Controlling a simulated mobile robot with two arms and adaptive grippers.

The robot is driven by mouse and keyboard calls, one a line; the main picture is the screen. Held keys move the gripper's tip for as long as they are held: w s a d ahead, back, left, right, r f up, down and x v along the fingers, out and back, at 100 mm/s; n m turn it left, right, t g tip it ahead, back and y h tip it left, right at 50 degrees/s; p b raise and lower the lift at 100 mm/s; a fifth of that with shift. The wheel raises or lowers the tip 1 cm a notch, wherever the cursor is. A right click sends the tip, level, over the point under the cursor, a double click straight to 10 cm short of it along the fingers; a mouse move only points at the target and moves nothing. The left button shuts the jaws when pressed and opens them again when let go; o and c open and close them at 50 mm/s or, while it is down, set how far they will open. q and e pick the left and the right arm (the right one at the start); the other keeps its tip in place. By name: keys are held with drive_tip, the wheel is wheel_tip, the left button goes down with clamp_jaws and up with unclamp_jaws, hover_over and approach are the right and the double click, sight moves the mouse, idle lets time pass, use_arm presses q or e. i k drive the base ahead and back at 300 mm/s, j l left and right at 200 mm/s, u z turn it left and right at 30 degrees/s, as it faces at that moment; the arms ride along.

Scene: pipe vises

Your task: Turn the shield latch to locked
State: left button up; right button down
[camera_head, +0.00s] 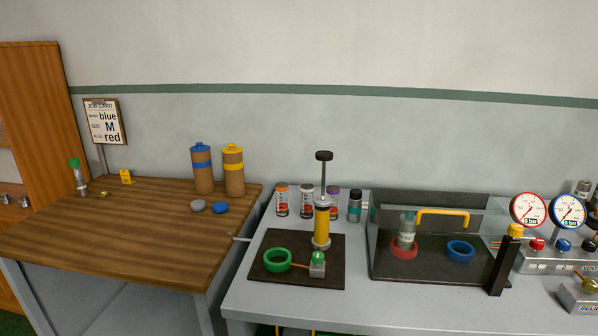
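A clear shield (385,222) with a yellow handle (443,213) stands over a dark mat on the grey bench at the right. A black upright post (501,268) stands at the shield's right front corner, with a yellow knob (515,230) at its top. This looks like the latch, but I cannot tell its position. Behind the shield, a grey-green fitting (406,228) stands in a red ring (403,252), and a blue ring (460,250) sits to the right. Neither of my grippers is in view.
Two gauges (528,210) (569,212) stand above a valve block (560,262) close right of the post. A yellow pump (322,226) and green ring (277,260) are on a mat left of the shield. The wooden table (110,235) is further left. The bench front is clear.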

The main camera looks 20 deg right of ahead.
sight(515, 230)
drive_tip(key=z, duration=1.95)
